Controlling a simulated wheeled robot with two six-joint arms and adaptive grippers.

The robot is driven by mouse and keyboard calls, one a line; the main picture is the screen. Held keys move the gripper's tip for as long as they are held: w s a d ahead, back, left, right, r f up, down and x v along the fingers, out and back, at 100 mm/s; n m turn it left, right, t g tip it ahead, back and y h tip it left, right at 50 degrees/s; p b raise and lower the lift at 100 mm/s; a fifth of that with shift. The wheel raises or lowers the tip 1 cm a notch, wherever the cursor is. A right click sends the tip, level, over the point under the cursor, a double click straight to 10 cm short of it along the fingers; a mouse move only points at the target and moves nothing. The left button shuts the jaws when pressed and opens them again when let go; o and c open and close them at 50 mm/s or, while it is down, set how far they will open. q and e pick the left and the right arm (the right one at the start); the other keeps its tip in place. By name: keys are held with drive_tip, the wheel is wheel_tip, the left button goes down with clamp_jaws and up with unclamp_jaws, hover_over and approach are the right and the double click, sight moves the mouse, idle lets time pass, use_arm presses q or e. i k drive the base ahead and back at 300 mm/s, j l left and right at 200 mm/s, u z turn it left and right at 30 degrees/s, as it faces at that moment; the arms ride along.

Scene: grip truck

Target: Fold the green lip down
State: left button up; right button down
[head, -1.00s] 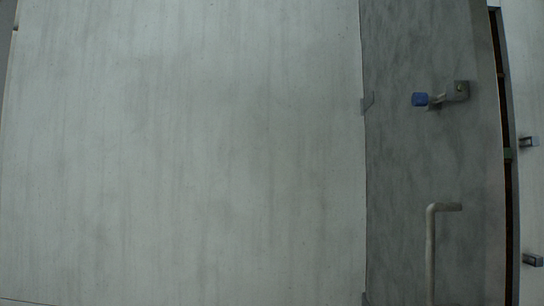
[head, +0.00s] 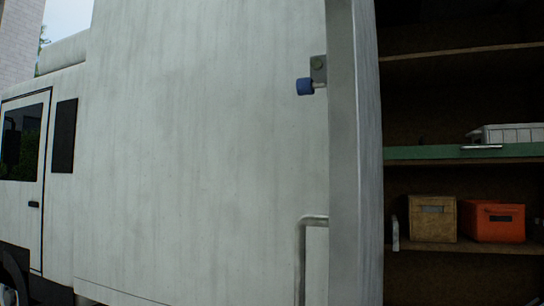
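The green lip (head: 462,152) shows in the head view at the right, as a narrow green strip along the front edge of a shelf inside the truck. A small metal handle or latch (head: 482,147) sits on it. Whether the lip stands up or is folded is hard to tell from here. Neither of my grippers is in view.
A tan box (head: 432,219) and an orange box (head: 492,222) sit on the shelf below. A pale crate (head: 512,133) sits behind the lip.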

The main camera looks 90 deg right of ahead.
sight(534, 148)
drive_tip(key=k+l+u, duration=0.1)
drive_tip(key=k+u, duration=0.6)
drive_tip(key=u, duration=0.15)
drive_tip(key=k+j+u, duration=0.2)
drive_tip(key=u, duration=0.2)
drive_tip(key=k+l+u, duration=0.15)
drive_tip(key=u, duration=0.35)
drive_tip(key=k+u, duration=0.25)
drive_tip(key=u, duration=0.25)
drive_tip(key=k+u, duration=0.2)
drive_tip(key=u, duration=0.3)
drive_tip(key=k+j+u, duration=0.1)
drive_tip(key=u, duration=0.4)
drive_tip(key=k+j+u, duration=0.25)
drive_tip(key=u, duration=0.25)
drive_tip(key=k+j+u, duration=0.15)
drive_tip(key=u, duration=0.35)
drive_tip(key=j, duration=0.1)
